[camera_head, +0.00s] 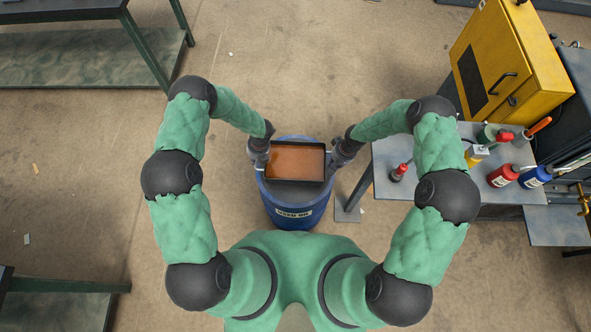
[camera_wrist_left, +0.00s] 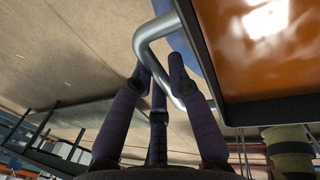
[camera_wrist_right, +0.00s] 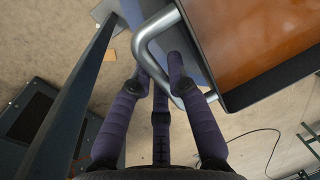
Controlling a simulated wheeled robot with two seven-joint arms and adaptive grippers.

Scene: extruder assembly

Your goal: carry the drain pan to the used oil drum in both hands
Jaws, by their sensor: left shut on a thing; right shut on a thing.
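The drain pan (camera_head: 297,162) is a dark rectangular pan with brown-orange oil in it. It looks level, held in front of my body, and overlaps the top of the blue used oil drum (camera_head: 290,204) in the head view. I cannot tell whether it touches the drum. My left gripper (camera_head: 262,160) is shut on the pan's left handle (camera_wrist_left: 152,42). My right gripper (camera_head: 335,158) is shut on its right handle (camera_wrist_right: 150,45). The oil also shows in the left wrist view (camera_wrist_left: 250,45) and the right wrist view (camera_wrist_right: 255,40).
A grey workbench (camera_head: 430,176) stands close on the right, with red bottle (camera_head: 503,176), blue bottle (camera_head: 535,177) and tools. A yellow cabinet (camera_head: 515,60) stands behind it. A green-framed table (camera_head: 75,65) is at the back left. Floor left of the drum is clear.

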